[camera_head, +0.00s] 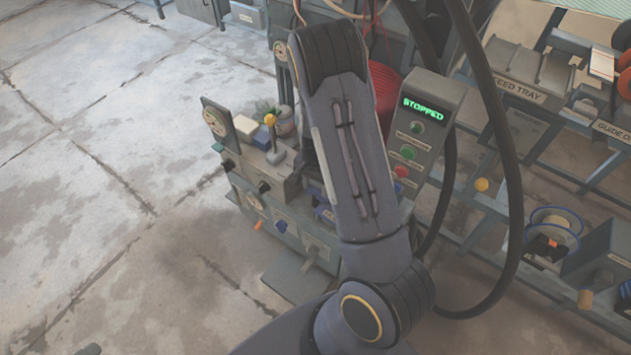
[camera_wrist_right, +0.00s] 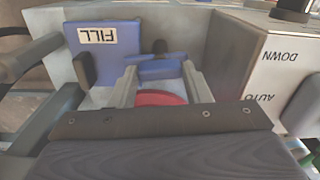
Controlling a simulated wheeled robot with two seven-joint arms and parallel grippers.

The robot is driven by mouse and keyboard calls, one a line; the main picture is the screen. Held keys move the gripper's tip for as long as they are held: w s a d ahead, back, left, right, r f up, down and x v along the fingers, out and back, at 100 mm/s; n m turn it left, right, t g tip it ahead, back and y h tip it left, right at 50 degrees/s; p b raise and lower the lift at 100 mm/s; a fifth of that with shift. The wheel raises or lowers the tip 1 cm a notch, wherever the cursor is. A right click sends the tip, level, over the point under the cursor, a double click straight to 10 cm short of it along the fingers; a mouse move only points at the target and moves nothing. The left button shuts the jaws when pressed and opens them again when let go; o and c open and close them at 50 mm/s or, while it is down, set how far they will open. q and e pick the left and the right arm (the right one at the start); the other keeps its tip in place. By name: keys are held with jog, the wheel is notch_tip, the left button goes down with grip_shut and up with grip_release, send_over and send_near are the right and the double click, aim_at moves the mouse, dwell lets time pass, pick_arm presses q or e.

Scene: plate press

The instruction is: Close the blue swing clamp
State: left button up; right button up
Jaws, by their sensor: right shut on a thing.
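In the right wrist view, a small blue part (camera_wrist_right: 160,69) sits between the two fingertips of my right gripper (camera_wrist_right: 158,76). It looks like the handle or arm of the blue swing clamp, and the fingers are shut on it. In the head view my right arm covers the middle of the machine, so the gripper and clamp are mostly hidden there. My left gripper is not in view.
A red round part (camera_wrist_right: 160,98) lies between the fingers. A grey box marked DOWN and AUTO (camera_wrist_right: 275,75) stands close on the right. In the head view, a control box reading STOPPED (camera_head: 423,115) and a black hose (camera_head: 512,200) flank my arm. The floor at left is clear.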

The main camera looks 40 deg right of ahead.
jog(key=shift+m, duration=0.5)
jog(key=o, duration=1)
notch_tip(320, 180, up, 8)
jog(key=p, duration=0.3)
jog(key=shift+f, duration=0.1)
dwell(0.4)
